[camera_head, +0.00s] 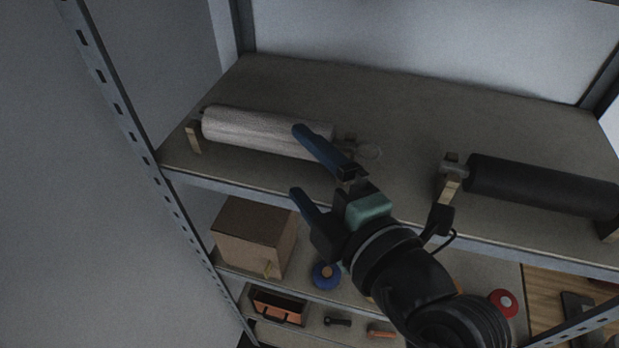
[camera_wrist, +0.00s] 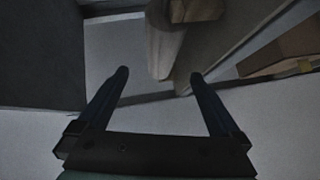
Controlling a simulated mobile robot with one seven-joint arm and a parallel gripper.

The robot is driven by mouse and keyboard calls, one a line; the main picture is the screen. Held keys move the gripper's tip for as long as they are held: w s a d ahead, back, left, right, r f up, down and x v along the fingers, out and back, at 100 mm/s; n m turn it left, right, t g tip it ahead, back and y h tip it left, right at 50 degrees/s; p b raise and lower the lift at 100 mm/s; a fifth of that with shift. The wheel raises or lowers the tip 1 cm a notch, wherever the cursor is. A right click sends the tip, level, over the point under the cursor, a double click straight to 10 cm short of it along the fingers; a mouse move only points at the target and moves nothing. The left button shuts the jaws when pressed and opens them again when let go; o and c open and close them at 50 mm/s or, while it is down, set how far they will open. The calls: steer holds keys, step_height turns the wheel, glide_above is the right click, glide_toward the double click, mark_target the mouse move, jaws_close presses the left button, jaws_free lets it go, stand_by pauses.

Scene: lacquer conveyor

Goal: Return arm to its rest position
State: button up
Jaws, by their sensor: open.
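My gripper (camera_head: 297,162) is open, its two blue fingers spread apart in front of the upper shelf's edge. It also shows in the wrist view (camera_wrist: 160,78), with nothing between the fingers. A light grey roller (camera_head: 262,132) lies across wooden supports on the upper shelf (camera_head: 400,125), behind and left of the gripper. One finger overlaps the roller's right end in the head view; I cannot tell the gap between them. In the wrist view a pale, rounded thing, probably this roller (camera_wrist: 165,50), lies beyond the fingertips.
A black roller (camera_head: 540,187) lies on the upper shelf at right. A cardboard box (camera_head: 255,236) stands on the shelf below, with a blue ring (camera_head: 326,275) and a red ring (camera_head: 503,303). A metal post (camera_head: 140,150) rises at left. The upper shelf's back is clear.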

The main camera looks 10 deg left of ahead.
steer(key=shift+s+d+r, duration=0.1)
steer(key=shift+s+d, duration=0.25)
stand_by(0.3)
